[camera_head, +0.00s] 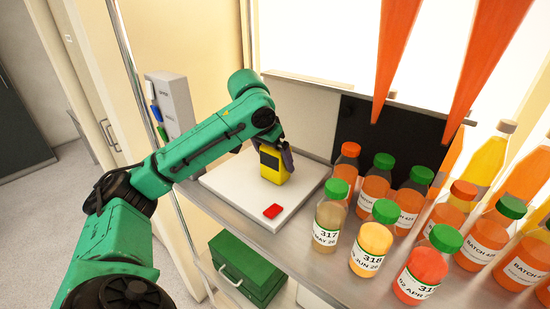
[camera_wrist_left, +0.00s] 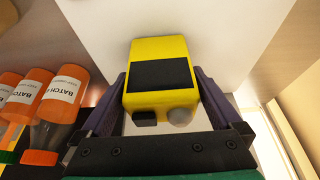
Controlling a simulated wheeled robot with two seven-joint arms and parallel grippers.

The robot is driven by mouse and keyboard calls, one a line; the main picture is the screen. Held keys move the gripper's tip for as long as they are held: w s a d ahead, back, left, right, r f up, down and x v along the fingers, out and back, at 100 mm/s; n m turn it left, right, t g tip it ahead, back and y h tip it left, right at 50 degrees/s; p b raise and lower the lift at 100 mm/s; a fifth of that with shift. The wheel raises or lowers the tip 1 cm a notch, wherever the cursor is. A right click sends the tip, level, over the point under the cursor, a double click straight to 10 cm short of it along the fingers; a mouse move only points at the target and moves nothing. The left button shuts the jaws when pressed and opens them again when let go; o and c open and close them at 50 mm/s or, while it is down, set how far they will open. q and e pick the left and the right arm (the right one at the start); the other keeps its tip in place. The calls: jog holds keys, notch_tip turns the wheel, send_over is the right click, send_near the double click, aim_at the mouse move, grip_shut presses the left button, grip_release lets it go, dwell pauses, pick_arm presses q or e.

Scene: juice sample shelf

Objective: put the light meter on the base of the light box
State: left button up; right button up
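The light meter (camera_head: 273,164) is a yellow block with a black screen. In the left wrist view the light meter (camera_wrist_left: 160,50) sits between the two purple fingers, which lie against its sides. My left gripper (camera_head: 272,150) is shut on it from above. The meter is upright over the white base (camera_head: 228,185) of the light box; I cannot tell whether its lower end touches the base. A bright white panel (camera_head: 310,40) rises behind the base. My right gripper is not in view.
Several juice bottles (camera_head: 330,215) crowd the shelf to the right. A black panel (camera_head: 385,130) stands behind them. Orange pointed shapes (camera_head: 398,50) hang above. A green box (camera_head: 245,270) is below.

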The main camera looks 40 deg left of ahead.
pick_arm(q)
jog(key=shift+s+r, duration=0.1)
jog(key=shift+s, duration=0.2)
jog(key=shift+r, duration=0.35)
jog(key=p+v, duration=0.1)
jog(key=v, duration=1)
jog(key=shift+s, duration=0.1)
